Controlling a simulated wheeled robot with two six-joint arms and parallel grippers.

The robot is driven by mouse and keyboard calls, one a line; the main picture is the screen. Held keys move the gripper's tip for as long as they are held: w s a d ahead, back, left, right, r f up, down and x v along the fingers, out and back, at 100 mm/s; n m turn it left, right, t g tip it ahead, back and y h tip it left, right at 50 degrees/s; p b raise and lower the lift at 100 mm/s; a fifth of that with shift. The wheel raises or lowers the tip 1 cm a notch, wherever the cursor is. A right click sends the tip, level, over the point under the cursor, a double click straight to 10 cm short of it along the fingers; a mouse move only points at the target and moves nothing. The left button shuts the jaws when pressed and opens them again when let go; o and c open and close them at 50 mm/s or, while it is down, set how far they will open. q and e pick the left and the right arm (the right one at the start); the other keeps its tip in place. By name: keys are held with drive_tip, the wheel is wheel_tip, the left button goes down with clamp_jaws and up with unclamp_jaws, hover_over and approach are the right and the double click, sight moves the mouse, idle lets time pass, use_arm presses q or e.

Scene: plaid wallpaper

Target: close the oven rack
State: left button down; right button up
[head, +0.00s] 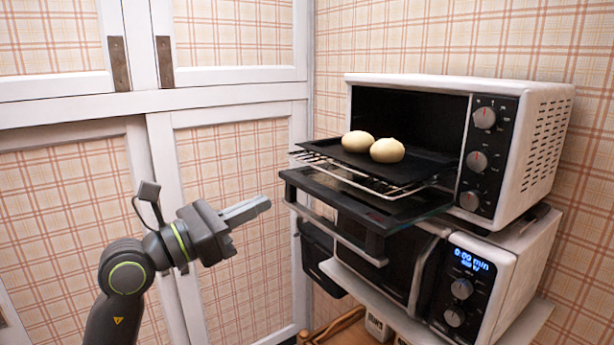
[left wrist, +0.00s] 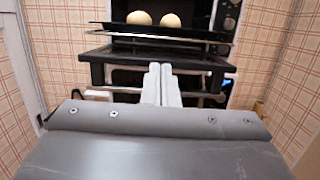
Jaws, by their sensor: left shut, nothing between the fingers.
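A white toaster oven (head: 541,125) stands on top of a second appliance, with its door (head: 375,215) folded down open. The wire oven rack (head: 345,172) is pulled out of the cavity over the door. It carries a black tray (head: 425,161) with two pale dough balls (head: 386,150). My left gripper (head: 268,203) is shut and empty, left of the rack and apart from the door's front edge. In the left wrist view its closed fingers (left wrist: 162,84) point toward the door (left wrist: 200,62), with the rack and tray above. My right gripper is not in view.
A microwave-like appliance (head: 507,270) with a lit display sits below the oven on a white shelf (head: 400,318). Plaid cabinet doors (head: 230,190) stand on the left. A wooden item (head: 340,325) and jars (head: 378,327) are low down. Space before the rack is clear.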

use_arm(q)
drive_tip(key=p+x, duration=0.4)
drive_tip(key=x, duration=0.7)
drive_tip(key=shift+d, duration=0.15)
drive_tip(key=shift+w, duration=0.15)
